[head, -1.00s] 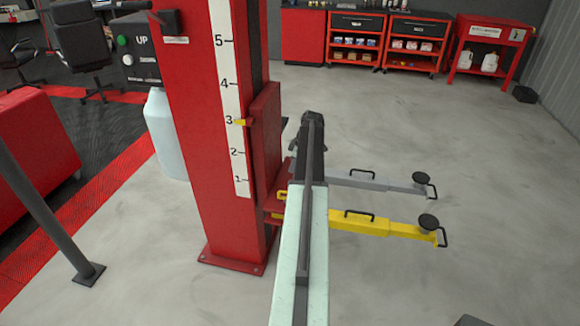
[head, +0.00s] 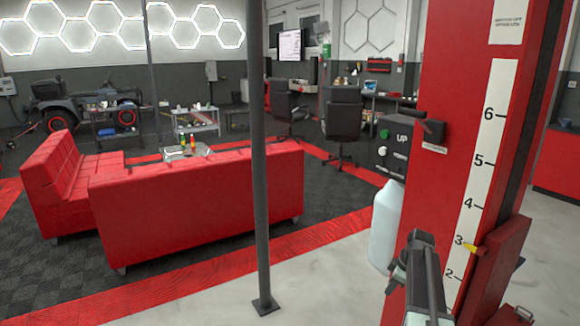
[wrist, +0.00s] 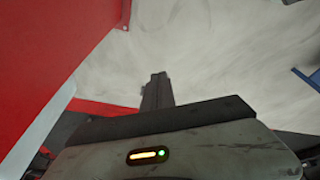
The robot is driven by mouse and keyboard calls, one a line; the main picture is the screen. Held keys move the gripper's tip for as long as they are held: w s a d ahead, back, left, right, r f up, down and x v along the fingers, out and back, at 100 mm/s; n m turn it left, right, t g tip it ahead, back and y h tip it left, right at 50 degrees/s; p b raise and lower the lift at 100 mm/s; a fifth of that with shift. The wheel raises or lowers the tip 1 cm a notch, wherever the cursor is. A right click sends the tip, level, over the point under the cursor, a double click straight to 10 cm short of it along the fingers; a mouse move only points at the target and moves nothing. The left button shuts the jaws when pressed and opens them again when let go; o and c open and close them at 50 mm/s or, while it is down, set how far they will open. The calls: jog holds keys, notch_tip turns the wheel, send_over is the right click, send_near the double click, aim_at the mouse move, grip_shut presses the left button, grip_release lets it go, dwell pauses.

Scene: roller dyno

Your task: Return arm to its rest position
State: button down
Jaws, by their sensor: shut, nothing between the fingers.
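My arm (head: 424,285) shows at the lower right of the head view, in front of the red lift post. Its dark end (head: 415,248) points away from me and overlaps the post's left edge. In the wrist view my gripper (wrist: 157,88) is a narrow dark shape over pale floor. Its fingers are shut with nothing held. The red lift post (head: 455,150) carries a white number scale (head: 483,150) and a yellow pointer (head: 474,248) near 3. A red surface also fills the left of the wrist view (wrist: 50,45).
A dark pole (head: 258,170) stands on the floor left of centre. Red sofas (head: 200,195) are behind it. Pale floor (head: 320,280) is clear between pole and post.

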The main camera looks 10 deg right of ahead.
jog(key=s+a+r+g+p, duration=0.1)
jog(key=s+a+r+p, duration=0.1)
jog(key=a, duration=2.7)
jog(key=s+a+m+g+h, duration=0.1)
jog(key=s+a+m, duration=0.6)
jog(key=s+m, duration=0.2)
jog(key=shift+s+g+h, duration=0.3)
jog(key=shift+s+h, duration=0.1)
jog(key=shift+s, duration=0.75)
jog(key=shift+f, duration=0.1)
